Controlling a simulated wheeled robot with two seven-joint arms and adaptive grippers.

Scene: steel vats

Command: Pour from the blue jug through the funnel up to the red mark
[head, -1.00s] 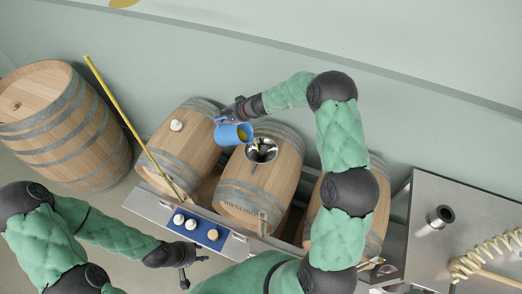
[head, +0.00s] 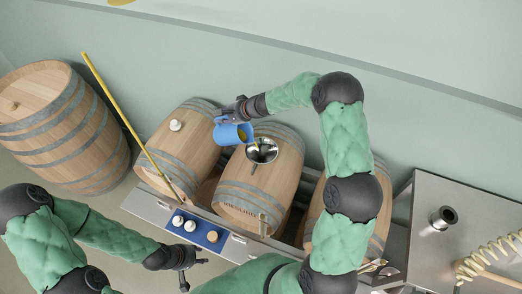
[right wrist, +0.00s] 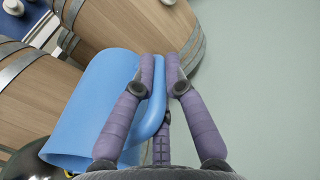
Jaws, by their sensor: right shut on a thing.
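The blue jug (head: 232,133) is tilted, its mouth toward the steel funnel (head: 262,150), with yellow liquid visible at its mouth. The funnel sits on top of the middle barrel (head: 262,181). I cannot make out a stream between jug and funnel. My right gripper (head: 240,113) is shut on the jug's handle; in the right wrist view the fingers (right wrist: 162,76) close around the handle of the jug (right wrist: 98,105). My left gripper (head: 196,274) is empty, fingers spread, in front of the blue tray. A narrow upright gauge (head: 263,224) is on the barrel's front; no red mark can be made out.
Barrels stand left (head: 182,150) and right of the middle one; a larger barrel (head: 65,125) is at far left. A yellow rod (head: 125,122) leans by the left barrel. A blue tray (head: 210,238) holds several bungs. A steel table (head: 470,210) stands at right.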

